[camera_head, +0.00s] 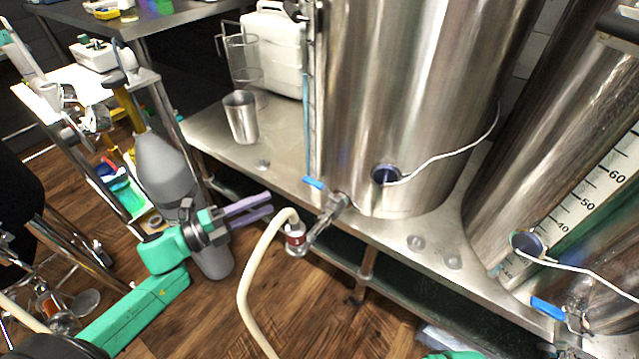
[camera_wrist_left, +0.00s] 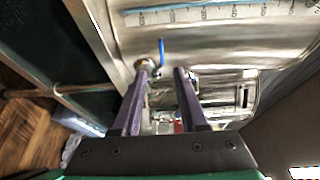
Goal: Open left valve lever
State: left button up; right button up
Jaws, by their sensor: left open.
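The left valve lever (camera_head: 314,183) is a small blue handle on the metal outlet valve (camera_head: 338,203) low on the big steel tank (camera_head: 400,90). In the left wrist view the blue lever (camera_wrist_left: 161,50) stands upright in the picture, ahead of the gap between my fingers. My left gripper (camera_head: 271,203) has two purple fingers, open and empty, pointing right toward the valve. It is left of the lever and apart from it. In the left wrist view the fingers of my left gripper (camera_wrist_left: 161,72) are spread. My right gripper does not show.
A cream hose (camera_head: 250,270) hangs from a red-banded fitting (camera_head: 296,240) just right of my fingers. A second blue lever (camera_head: 548,308) is on the right tank. A steel cup (camera_head: 241,117) stands on the steel bench (camera_head: 200,125). A grey cylinder (camera_head: 163,170) is behind my gripper.

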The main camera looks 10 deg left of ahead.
aim_at(308, 184)
pick_arm(q)
jog(key=b+x, duration=0.1)
jog(key=x, duration=1.2)
jog(key=shift+w+d+r, duration=0.1)
jog(key=shift+w+d, duration=0.05)
jog(key=shift+w, duration=0.1)
grip_shut()
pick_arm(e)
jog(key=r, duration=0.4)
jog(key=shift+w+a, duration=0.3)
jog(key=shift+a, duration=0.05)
